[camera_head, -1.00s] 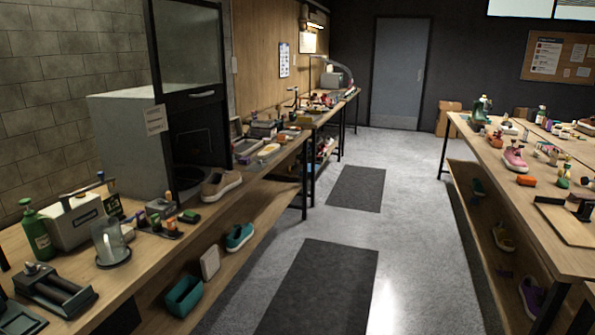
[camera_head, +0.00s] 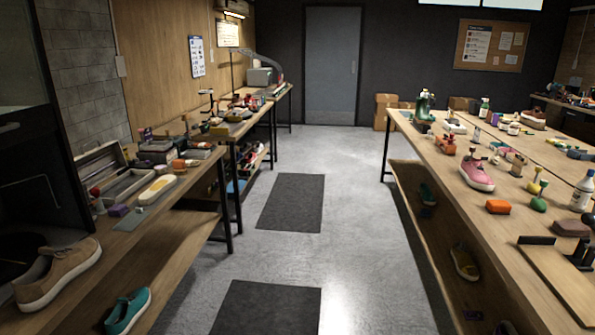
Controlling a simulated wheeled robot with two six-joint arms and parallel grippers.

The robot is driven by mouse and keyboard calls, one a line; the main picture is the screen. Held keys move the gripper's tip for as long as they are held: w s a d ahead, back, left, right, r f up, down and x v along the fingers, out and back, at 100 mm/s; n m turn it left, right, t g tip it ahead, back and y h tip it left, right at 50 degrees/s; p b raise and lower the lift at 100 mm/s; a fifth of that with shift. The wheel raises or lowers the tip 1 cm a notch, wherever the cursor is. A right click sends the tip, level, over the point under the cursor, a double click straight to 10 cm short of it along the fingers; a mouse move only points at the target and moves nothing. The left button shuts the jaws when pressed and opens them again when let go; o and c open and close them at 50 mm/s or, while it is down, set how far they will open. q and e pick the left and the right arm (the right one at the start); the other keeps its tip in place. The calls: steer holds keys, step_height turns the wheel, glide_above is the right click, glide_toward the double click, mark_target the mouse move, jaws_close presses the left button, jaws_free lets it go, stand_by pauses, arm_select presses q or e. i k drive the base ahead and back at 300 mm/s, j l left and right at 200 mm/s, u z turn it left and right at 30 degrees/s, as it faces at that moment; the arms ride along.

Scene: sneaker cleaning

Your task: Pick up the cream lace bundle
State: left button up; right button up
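I cannot make out a cream lace bundle for certain in the head view. A pale cream and yellow item (camera_head: 157,190) lies on the left bench, but it is too small to tell what it is. Small items crowd the far part of the left bench and the right table, and a lace bundle among them cannot be told apart. Neither of my grippers shows in this view.
The left bench (camera_head: 196,189) holds a tan sneaker (camera_head: 58,272), with a teal shoe (camera_head: 128,311) below. The right table (camera_head: 463,199) carries a pink sneaker (camera_head: 478,174) and an orange block (camera_head: 498,207). The aisle floor (camera_head: 350,215) between them is clear, with dark mats (camera_head: 290,203).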

mark_target(188, 162)
steer(key=i, duration=1.95)
